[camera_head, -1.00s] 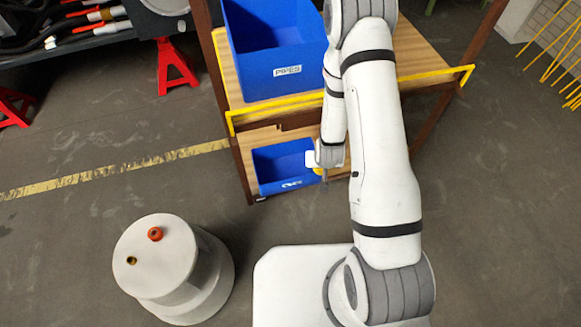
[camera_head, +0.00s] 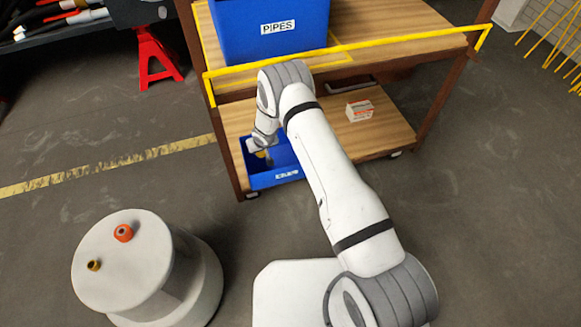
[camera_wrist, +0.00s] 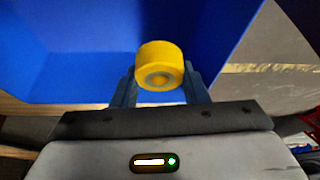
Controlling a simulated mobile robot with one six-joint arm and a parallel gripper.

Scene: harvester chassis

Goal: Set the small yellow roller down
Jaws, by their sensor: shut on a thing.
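The small yellow roller (camera_wrist: 160,62) is a short cylinder with a grey hub at its end. In the wrist view it sits between the two fingers of my gripper (camera_wrist: 160,85), which is shut on it. Blue bin walls fill most of the space behind it. In the head view my gripper (camera_head: 264,156) is over the lower blue bin (camera_head: 275,180), with a bit of yellow showing at its tip. Whether the roller touches the bin is not clear. The bin's label is too small to read.
A blue bin labelled PIPES (camera_head: 265,45) stands on the upper shelf, behind a yellow rail (camera_head: 370,55). A small white and orange box (camera_head: 359,110) lies on the lower shelf, right of my arm. A round white stand (camera_head: 135,265) holds an orange ring (camera_head: 123,233) and a brass piece (camera_head: 94,265).

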